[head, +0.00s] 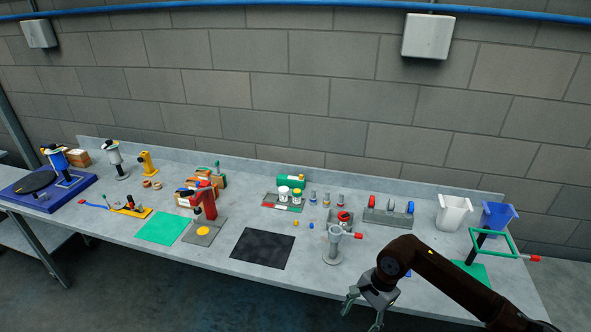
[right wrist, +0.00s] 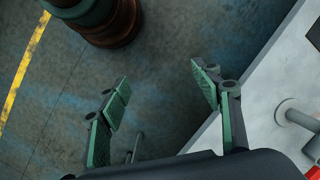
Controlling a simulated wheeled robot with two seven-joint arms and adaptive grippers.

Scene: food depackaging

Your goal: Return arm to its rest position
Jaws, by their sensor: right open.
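My right arm comes in from the lower right in the head view. My right gripper (head: 364,304) hangs at the front edge of the grey workbench (head: 330,278), right of the black mat. In the right wrist view the green-padded fingers of the right gripper (right wrist: 163,95) are spread wide with nothing between them. Below them are the dark floor (right wrist: 160,50) and the bench edge on the right. My left gripper does not show in either view.
A grey upright fixture (head: 333,245) stands on the bench just left of my right arm. A green frame stand (head: 492,243), a white bin (head: 452,212) and a blue bin (head: 496,215) are at the right. The black mat (head: 263,248) is bare.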

